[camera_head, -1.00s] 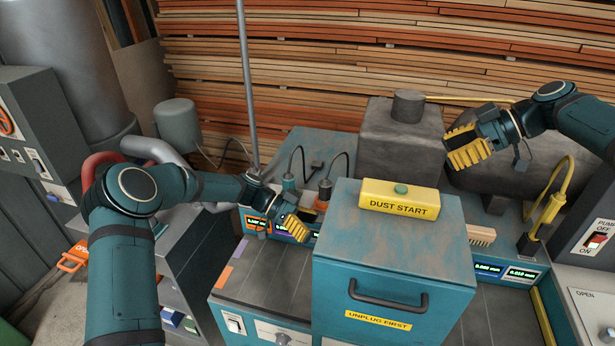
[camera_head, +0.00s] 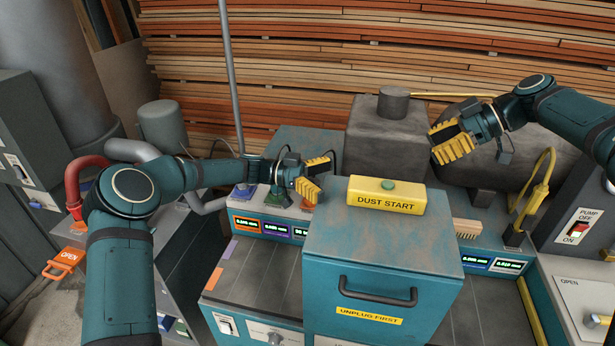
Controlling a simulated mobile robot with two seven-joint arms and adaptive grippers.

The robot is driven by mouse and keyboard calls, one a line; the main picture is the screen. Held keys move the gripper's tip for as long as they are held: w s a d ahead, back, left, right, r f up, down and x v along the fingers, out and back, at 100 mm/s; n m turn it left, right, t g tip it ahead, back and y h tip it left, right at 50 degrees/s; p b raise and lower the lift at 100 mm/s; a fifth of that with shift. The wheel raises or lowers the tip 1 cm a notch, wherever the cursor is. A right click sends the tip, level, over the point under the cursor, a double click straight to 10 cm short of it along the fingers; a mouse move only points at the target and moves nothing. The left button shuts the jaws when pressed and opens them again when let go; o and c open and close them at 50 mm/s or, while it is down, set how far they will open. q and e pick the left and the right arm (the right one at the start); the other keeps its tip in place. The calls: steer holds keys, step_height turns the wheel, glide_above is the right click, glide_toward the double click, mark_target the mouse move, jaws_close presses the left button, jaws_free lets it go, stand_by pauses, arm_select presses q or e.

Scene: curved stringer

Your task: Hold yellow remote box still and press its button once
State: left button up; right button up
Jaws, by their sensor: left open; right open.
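The yellow remote box (camera_head: 380,204), lettered DUST START, lies on top of the teal cabinet (camera_head: 400,235). Its round green button (camera_head: 388,185) is on its upper face. My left gripper (camera_head: 318,176) is open, just left of the box and apart from it, with its yellow-padded fingers pointing right. My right gripper (camera_head: 440,145) is open and empty, above and to the right of the box, in front of the grey tank.
A grey machine block (camera_head: 385,150) stands behind the box. A wooden brush (camera_head: 467,228) lies right of the cabinet. A black handle (camera_head: 378,292) juts from the cabinet front. Small displays (camera_head: 262,227) line the bench at left. The cabinet top around the box is clear.

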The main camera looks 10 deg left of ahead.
mark_target(351, 181)
arm_select(q)
steer(key=d, duration=0.6)
steer(key=c, duration=1.3)
steer(key=shift+a, duration=0.1)
steer(key=shift+c, duration=0.2)
arm_select(e)
jaws_close()
